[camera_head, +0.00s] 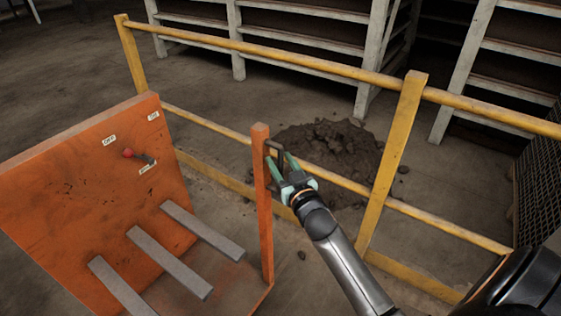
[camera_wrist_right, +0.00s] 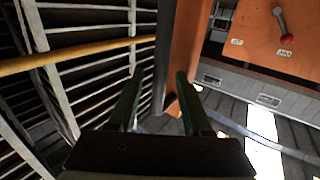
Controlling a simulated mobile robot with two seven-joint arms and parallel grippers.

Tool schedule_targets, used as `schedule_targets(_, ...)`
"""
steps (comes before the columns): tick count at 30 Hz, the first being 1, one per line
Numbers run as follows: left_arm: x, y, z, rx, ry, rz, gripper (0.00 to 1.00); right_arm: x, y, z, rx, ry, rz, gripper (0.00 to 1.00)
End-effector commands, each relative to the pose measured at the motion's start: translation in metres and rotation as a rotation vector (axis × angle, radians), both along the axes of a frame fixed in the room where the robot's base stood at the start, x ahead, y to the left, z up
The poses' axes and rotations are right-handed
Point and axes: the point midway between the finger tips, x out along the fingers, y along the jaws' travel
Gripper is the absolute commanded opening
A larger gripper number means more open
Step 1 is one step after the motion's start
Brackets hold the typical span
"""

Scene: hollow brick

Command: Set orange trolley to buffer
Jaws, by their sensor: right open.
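The orange trolley (camera_head: 75,190) stands at the left of the head view. Its upright panel carries a red-knobbed lever (camera_head: 128,153) and small white labels, one reading OFF. Several grey bars stick out from it. An orange post (camera_head: 262,205) rises at its right corner, with a dark handle (camera_head: 281,160) near the top. My right gripper (camera_head: 283,165) is open at this handle. In the right wrist view the dark handle (camera_wrist_right: 164,50) shows between the two fingers, beside the orange post (camera_wrist_right: 184,50); I cannot tell whether they touch. My left gripper is out of view.
A yellow railing (camera_head: 400,150) runs behind the trolley and my right arm. Beyond it lie a heap of dark soil (camera_head: 330,150) and pale shelving racks (camera_head: 290,40). A dark mesh panel (camera_head: 540,185) stands at the right. Bare floor (camera_head: 60,70) shows at the upper left.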

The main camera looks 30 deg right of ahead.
Motion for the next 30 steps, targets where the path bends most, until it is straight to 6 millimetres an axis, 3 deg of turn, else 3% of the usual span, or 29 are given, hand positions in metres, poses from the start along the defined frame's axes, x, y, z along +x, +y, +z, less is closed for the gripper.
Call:
schedule_targets(10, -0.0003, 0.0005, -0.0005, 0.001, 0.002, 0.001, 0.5, 0.0039, -0.0006, -0.0002, 0.0, 0.001, 0.0, 0.5)
schedule_targets(23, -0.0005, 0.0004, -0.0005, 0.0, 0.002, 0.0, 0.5, 0.0036, -0.0005, -0.0002, 0.0, 0.001, 0.0, 0.02)
schedule_targets(30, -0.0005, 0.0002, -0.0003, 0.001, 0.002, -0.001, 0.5, 0.0036, -0.0004, -0.0003, 0.001, 0.001, 0.001, 0.0)
